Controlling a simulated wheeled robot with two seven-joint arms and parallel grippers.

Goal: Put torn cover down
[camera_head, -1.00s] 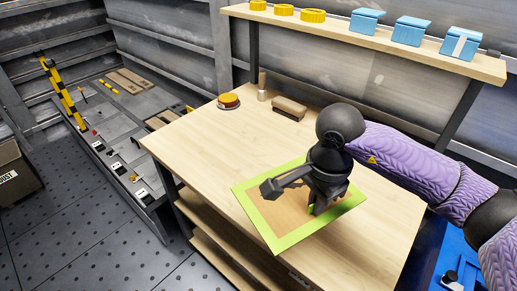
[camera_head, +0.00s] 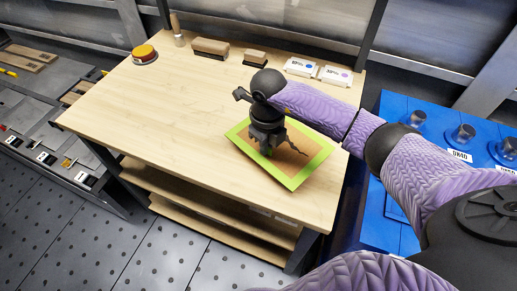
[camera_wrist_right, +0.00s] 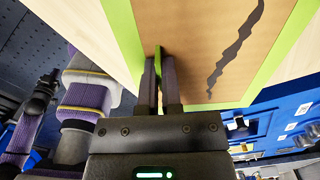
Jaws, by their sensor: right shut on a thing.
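The torn cover (camera_head: 310,165) is a flat brown panel with a bright green border. A dark jagged tear runs down it, clear in the right wrist view (camera_wrist_right: 236,45). It is over the right front part of the wooden workbench (camera_head: 160,125), roughly parallel to the top. I cannot tell whether it touches the wood. My right gripper (camera_head: 266,150) is above the cover, its fingers pointing down. In the right wrist view its fingers (camera_wrist_right: 160,70) are shut on a narrow green upright piece of the cover, mostly hidden between them. My left gripper does not show clearly.
At the bench's back stand a yellow-orange round button (camera_head: 144,52), a brush-like tool (camera_head: 177,30), brown blocks (camera_head: 210,46) and white labelled boxes (camera_head: 300,67). A blue unit with dark cylinders (camera_head: 440,135) is right of the bench. The bench's left and middle are clear.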

